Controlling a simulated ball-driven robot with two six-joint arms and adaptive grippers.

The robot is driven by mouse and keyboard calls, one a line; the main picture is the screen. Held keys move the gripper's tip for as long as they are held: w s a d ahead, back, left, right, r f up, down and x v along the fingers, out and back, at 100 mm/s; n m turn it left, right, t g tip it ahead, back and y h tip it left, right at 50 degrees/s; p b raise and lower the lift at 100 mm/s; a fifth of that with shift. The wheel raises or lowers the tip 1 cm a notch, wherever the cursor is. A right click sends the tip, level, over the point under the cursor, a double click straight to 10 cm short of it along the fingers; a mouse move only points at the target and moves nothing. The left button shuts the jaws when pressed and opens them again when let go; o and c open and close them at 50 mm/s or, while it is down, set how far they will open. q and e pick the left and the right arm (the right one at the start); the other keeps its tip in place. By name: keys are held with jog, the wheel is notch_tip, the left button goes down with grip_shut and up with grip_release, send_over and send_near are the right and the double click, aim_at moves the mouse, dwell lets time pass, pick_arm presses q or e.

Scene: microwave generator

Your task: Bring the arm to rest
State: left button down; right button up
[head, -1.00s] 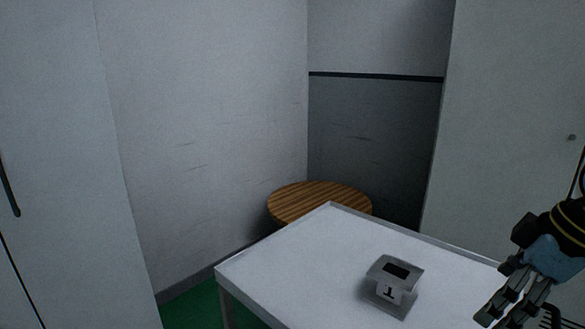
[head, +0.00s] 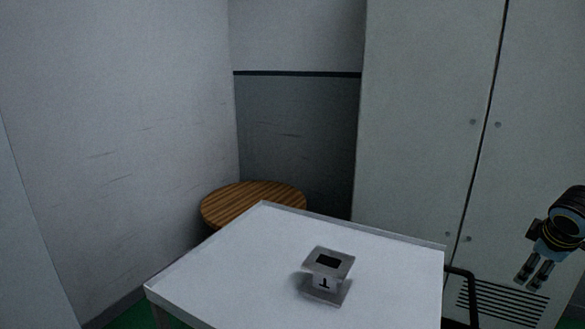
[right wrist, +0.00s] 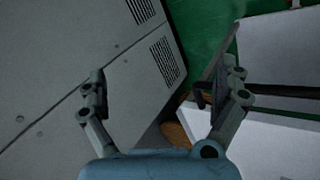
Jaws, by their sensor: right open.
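My right gripper (head: 534,274) is at the right side of the head view, hanging with its fingers downward in front of the grey cabinet, to the right of the white table. In the right wrist view its two fingers (right wrist: 165,95) are spread apart with nothing between them. My left gripper does not show in any view.
A white table (head: 220,262) carries a small grey metal piece (head: 328,275) with a dark rectangular opening. A round wooden table (head: 252,200) stands behind it by the wall. A tall grey cabinet (head: 420,130) with vents fills the right. The green floor (right wrist: 205,35) shows beyond the fingers.

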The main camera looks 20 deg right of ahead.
jog(key=s+d+f+g+h, duration=0.1)
jog(key=s+d+f+h, duration=0.15)
jog(key=s+d, duration=0.95)
jog(key=s+d+f+h, duration=0.1)
jog(key=s+d+f, duration=0.3)
jog(key=s+d, duration=0.8)
jog(key=s+a+f+m+g+y, duration=0.15)
jog(key=s+a+f, duration=0.25)
jog(key=a+f, duration=0.85)
jog(key=s+a+f+y, duration=0.35)
jog(key=a+f, duration=0.65)
jog(key=a, duration=0.6)
jog(key=s+a+f+m+y, duration=0.1)
jog(key=a+f, duration=0.2)
jog(key=a, duration=0.8)
jog(key=s+a+f+y, duration=0.15)
jog(key=a+f, duration=0.25)
jog(key=a, duration=0.7)
jog(key=s+a+f+m+y, duration=0.1)
jog(key=a+f, duration=0.2)
jog(key=a, duration=0.8)
notch_tip(320, 180, down, 7)
jog(key=s+b, duration=0.1)
jog(key=b, duration=0.6)
jog(key=shift+a, duration=0.45)
jog(key=shift+s+f+g, duration=0.1)
jog(key=shift+g, duration=0.15)
